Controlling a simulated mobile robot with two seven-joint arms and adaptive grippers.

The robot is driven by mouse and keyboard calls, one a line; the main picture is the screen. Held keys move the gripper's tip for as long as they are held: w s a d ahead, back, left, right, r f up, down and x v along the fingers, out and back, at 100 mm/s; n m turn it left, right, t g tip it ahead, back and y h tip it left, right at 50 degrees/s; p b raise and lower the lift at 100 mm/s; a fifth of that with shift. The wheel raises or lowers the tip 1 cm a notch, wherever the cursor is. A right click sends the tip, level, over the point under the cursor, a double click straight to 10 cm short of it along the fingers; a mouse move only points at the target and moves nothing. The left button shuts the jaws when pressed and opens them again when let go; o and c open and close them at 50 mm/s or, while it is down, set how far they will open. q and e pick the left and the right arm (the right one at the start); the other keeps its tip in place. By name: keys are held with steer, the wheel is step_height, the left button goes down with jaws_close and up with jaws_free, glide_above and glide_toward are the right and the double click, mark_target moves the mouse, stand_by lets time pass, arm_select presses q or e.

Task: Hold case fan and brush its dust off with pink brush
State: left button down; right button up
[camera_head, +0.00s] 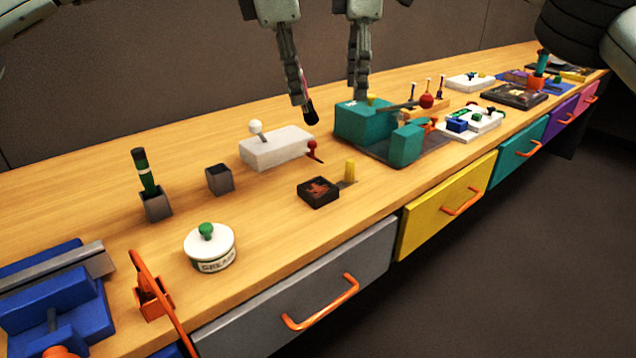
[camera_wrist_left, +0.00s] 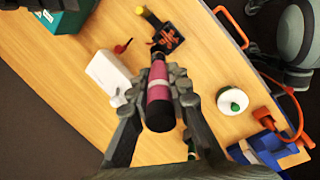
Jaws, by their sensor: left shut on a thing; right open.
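The case fan (camera_head: 318,191) is a small dark square block with an orange-red rotor, lying on the bench beside a yellow post (camera_head: 349,171). It also shows in the left wrist view (camera_wrist_left: 169,39). My left gripper (camera_head: 299,92) is shut on the pink brush (camera_wrist_left: 159,88), whose dark bristle end (camera_head: 311,114) points down. It holds the brush in the air above and behind the fan, well apart from it. My right gripper (camera_head: 361,90) is open, above the back of the teal vise (camera_head: 365,125). Dust on the fan is too small to tell.
A white box with a lever (camera_head: 276,148) lies behind the fan. An empty dark holder (camera_head: 220,179), a green brush in a holder (camera_head: 147,173) and a grease jar (camera_head: 210,248) stand to the left.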

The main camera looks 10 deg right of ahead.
step_height(320, 180, up, 4)
steer(key=shift+f, duration=0.1)
stand_by(0.4)
